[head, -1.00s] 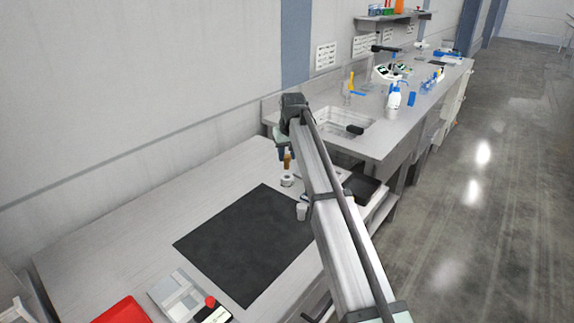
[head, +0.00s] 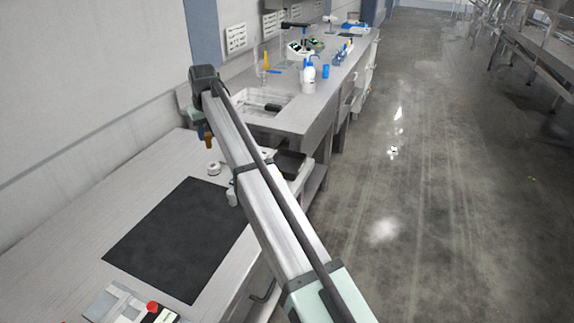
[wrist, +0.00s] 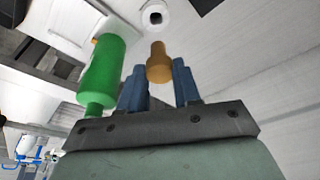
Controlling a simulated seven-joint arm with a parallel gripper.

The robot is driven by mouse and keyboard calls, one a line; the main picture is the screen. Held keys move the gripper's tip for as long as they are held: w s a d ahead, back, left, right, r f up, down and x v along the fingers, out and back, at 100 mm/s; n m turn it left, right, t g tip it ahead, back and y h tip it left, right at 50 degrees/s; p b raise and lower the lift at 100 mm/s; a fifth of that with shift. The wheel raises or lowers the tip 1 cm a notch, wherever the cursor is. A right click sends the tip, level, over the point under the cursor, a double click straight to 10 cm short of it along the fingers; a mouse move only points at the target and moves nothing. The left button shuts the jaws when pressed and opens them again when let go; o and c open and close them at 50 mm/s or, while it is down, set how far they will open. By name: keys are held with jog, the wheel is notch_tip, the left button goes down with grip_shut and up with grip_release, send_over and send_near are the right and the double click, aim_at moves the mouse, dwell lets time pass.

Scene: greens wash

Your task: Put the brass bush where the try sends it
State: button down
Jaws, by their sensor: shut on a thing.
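My gripper (wrist: 158,85) has blue fingers and is shut on the brass bush (wrist: 158,62), which juts out beyond the fingertips. In the head view the bush (head: 209,142) hangs below my wrist, above the far part of the bench. A small white round piece (head: 213,168) with a dark hole stands just below it, apart from the bush. This piece also shows in the wrist view (wrist: 155,15), beyond the bush's end. A green cylinder (wrist: 103,65) is left of the fingers in the wrist view; its attachment is unclear.
A black mat (head: 180,238) covers the middle of the bench. A white cup-like piece (head: 232,195) stands at its right edge, partly behind my arm. A black tray (head: 290,163) lies right of my arm. A red button (head: 152,307) and a grey sectioned box (head: 112,303) are at the front.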

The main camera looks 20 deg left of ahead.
jog(key=w+d+m, duration=0.1)
jog(key=w+d, duration=0.6)
jog(key=d, duration=0.3)
jog(key=w+d+m, duration=0.2)
jog(key=w+d, duration=0.5)
jog(key=d, duration=0.3)
jog(key=shift+n, duration=0.8)
jog(key=shift+s+d+f, duration=0.35)
jog(key=shift+d+f, duration=0.15)
jog(key=shift+f, duration=1.1)
jog(key=shift+s+d+f, duration=0.3)
jog(key=shift+d+f, duration=0.2)
jog(key=shift+f, duration=1.1)
jog(key=shift+s+d+f, duration=0.35)
jog(key=shift+d+f, duration=0.15)
jog(key=shift+f, duration=1.1)
jog(key=shift+f, duration=0.15)
jog(key=c, duration=0.8)
grip_release()
jog(key=v, duration=1.2)
jog(key=shift+s, duration=0.2)
